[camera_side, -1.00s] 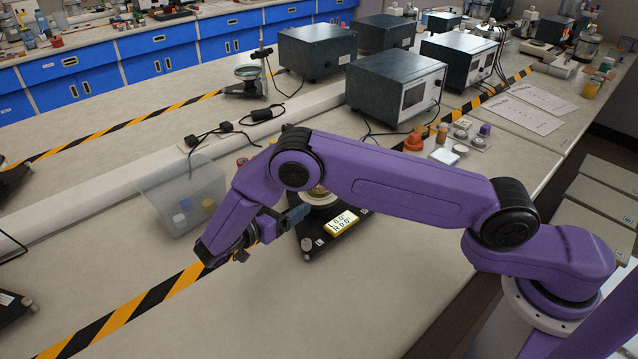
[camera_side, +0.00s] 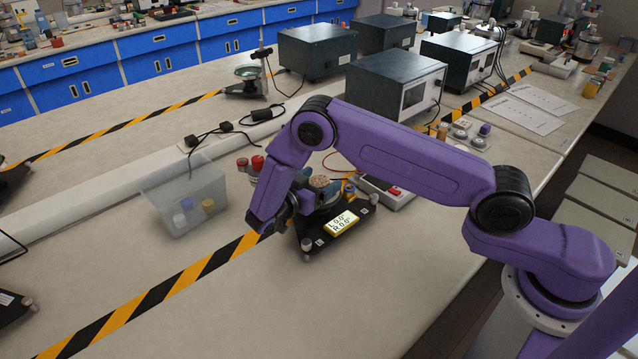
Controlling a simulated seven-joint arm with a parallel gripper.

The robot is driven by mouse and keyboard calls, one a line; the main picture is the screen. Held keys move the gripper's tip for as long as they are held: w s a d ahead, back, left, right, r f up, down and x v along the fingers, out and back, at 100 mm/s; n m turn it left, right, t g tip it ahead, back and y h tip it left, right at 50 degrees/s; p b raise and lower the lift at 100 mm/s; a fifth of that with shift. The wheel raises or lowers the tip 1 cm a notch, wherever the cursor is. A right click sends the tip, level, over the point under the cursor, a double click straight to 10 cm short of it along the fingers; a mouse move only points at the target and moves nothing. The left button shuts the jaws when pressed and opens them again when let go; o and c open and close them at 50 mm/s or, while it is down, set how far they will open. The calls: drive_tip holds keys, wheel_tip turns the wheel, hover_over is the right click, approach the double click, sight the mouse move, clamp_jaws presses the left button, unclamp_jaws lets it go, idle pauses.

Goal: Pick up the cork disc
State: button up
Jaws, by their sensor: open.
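My purple wrist and the fingers hide part of the disc's support.
A clear bin (camera_side: 184,196) with small pieces stands to the left. Red-capped jars (camera_side: 257,164) stand behind my wrist. A grey device with a red switch (camera_side: 388,191) is at the right, with cables nearby. The front bench is clear.

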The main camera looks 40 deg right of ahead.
drive_tip(key=shift+d, duration=0.2)
drive_tip(key=c, duration=1)
drive_tip(key=shift+c, duration=0.2)
drive_tip(key=shift+r, duration=0.1)
